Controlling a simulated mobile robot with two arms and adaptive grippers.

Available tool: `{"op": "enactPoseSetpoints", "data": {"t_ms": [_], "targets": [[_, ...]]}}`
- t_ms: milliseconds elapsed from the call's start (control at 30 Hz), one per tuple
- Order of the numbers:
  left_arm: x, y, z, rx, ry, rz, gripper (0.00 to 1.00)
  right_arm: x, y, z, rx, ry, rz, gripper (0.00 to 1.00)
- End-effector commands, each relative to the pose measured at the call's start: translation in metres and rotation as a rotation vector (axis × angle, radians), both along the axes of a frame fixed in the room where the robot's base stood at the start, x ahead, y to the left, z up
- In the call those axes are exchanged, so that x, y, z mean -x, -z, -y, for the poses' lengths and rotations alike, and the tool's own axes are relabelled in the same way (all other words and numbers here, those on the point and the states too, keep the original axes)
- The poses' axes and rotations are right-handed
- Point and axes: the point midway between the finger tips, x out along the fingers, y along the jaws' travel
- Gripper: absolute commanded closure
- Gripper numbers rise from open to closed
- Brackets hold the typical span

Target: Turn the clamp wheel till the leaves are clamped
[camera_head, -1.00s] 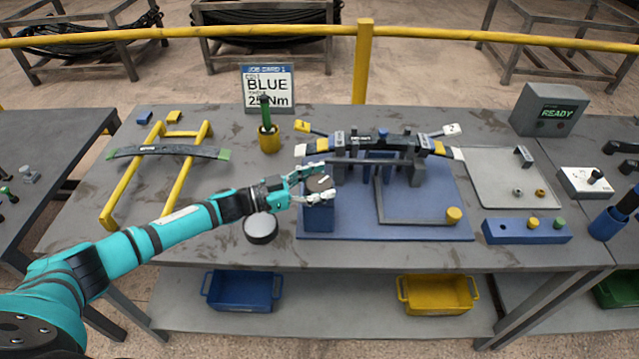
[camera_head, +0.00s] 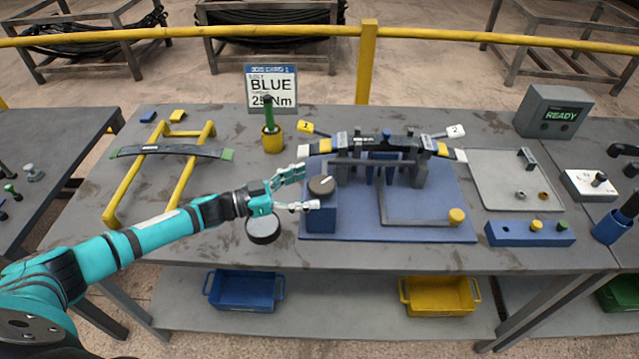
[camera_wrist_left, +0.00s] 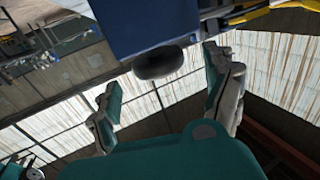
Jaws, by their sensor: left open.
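The clamp wheel (camera_head: 321,185) is a dark round knob with a light mark, on top of a blue block at the left of the blue fixture (camera_head: 420,230). The leaves (camera_head: 372,144), a dark stack with yellow and white bands, lie across the fixture's grey supports. My left gripper (camera_head: 302,188) is open just left of the wheel, its fingers apart and pointing at it. The left wrist view shows its two spread fingers (camera_wrist_left: 165,95) and a dark round part (camera_wrist_left: 158,62) beyond them, beside a blue block. My right gripper is not seen.
A dark round disc (camera_head: 264,228) is below my left gripper. A yellow cup with a green tool (camera_head: 272,140) stands behind. A grey tray (camera_head: 500,165) and a blue holder (camera_head: 530,233) are at the right. A screen (camera_head: 555,112) reads READY.

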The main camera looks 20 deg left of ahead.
Motion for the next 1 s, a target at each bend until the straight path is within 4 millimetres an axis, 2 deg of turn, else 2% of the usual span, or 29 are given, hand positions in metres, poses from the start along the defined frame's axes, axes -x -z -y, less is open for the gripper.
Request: {"op": "enactPoseSetpoints", "data": {"t_ms": [33,200,400,1000], "targets": [[0.008,0.002,-0.011,-0.004,-0.001,-0.004,0.15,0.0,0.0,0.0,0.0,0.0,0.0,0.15],[0.028,0.001,-0.038,-0.003,0.0,-0.002,0.15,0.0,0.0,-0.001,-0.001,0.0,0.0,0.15],[0.042,0.0,-0.057,-0.001,0.001,-0.001,0.15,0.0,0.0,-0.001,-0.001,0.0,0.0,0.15],[0.044,0.0,-0.06,0.001,0.001,0.001,0.15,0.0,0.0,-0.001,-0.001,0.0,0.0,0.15]]}}
